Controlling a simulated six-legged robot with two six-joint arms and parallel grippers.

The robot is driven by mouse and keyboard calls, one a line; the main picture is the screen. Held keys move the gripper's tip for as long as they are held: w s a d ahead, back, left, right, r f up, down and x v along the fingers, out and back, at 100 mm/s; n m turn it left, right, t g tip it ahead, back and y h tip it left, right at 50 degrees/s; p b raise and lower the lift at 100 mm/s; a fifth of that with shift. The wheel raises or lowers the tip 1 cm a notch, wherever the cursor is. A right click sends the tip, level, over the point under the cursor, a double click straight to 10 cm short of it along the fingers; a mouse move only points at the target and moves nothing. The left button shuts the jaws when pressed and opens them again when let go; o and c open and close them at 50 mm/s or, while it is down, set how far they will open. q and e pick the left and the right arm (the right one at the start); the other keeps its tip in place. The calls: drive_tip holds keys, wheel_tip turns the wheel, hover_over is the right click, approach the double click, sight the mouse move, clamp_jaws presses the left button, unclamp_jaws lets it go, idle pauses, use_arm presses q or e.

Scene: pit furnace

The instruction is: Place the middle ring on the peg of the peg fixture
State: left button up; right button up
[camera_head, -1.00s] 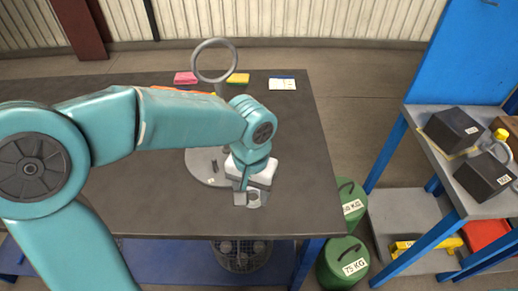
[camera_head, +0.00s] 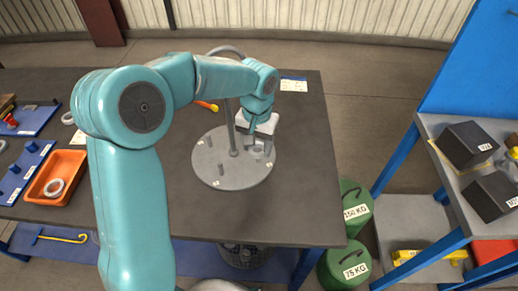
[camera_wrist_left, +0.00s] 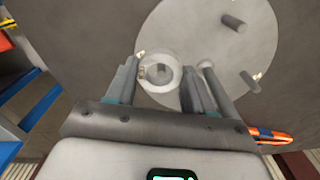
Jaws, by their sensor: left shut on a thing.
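The peg fixture (camera_head: 212,172) is a round grey plate on the dark table, with several short pegs and a tall central post. My left gripper (camera_head: 259,148) points down over the plate's right side. It is shut on a light grey ring, the middle ring (camera_wrist_left: 174,79), which shows between the fingers in the left wrist view. Short pegs (camera_wrist_left: 235,23) stand on the plate beside it. The ring is at or just above the plate; I cannot tell whether a peg is inside its hole. My right gripper is not in view.
The post carries a big loop (camera_head: 226,49) close behind my left arm. At the left are an orange tray (camera_head: 78,163) holding a ring and blue trays (camera_head: 22,170). Green weights (camera_head: 345,262) stand beyond the table's right edge. The table right of the plate is clear.

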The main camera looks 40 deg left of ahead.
sight(258, 151)
use_arm(q)
drive_tip(key=shift+w+a+r, duration=0.1)
drive_tip(key=shift+w+a, duration=0.4)
drive_tip(key=shift+w, duration=0.4)
drive_tip(key=shift+w+a+f, duration=0.15)
drive_tip(key=shift+a+f, duration=0.05)
drive_tip(key=shift+f, duration=0.9)
wheel_tip(258, 151, down, 5)
drive_tip(key=shift+p, duration=0.35)
drive_tip(key=shift+d, duration=0.1)
drive_tip(key=shift+f, duration=0.15)
drive_tip(key=o, duration=1.2)
drive_tip(key=shift+c, duration=0.2)
